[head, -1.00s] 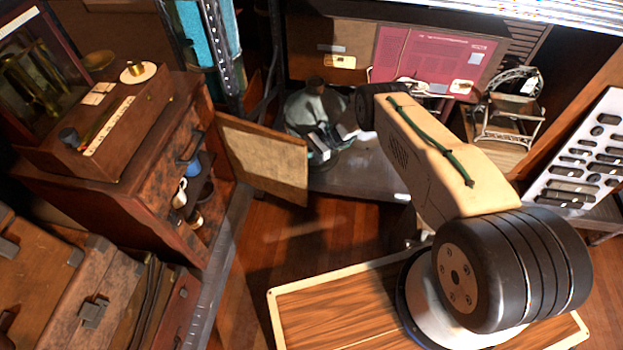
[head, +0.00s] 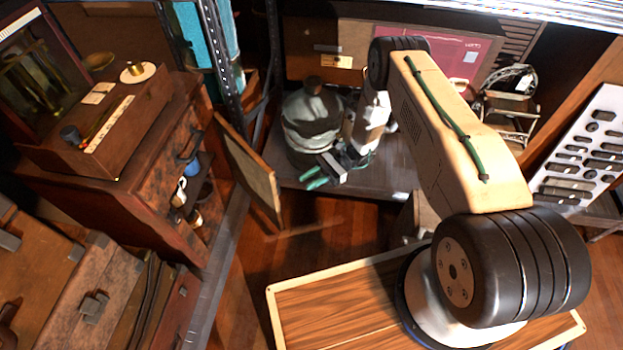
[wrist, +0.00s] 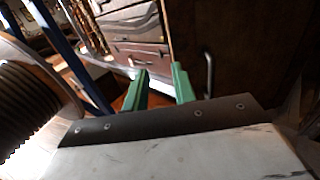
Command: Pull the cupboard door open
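The cupboard (head: 130,215) stands at the left in the head view, its front open with cups and small pots inside. Its door (head: 250,172) stands partly open, swung out to the right from the far side of the opening, its pale inner face showing. My gripper (head: 314,180) is to the right of the door, apart from it, with green fingers pointing towards it. In the wrist view the two green fingers (wrist: 160,88) are spread with nothing between them. A dark brown panel (wrist: 240,45) with a bar handle (wrist: 209,75), seemingly the door's outer face, is just beyond and right of them.
A large glass bottle (head: 312,125) stands on the low grey shelf behind my gripper. A metal shelf post (head: 222,60) rises behind the door. Leather cases (head: 90,290) fill the lower left. Wooden floor is clear below the door.

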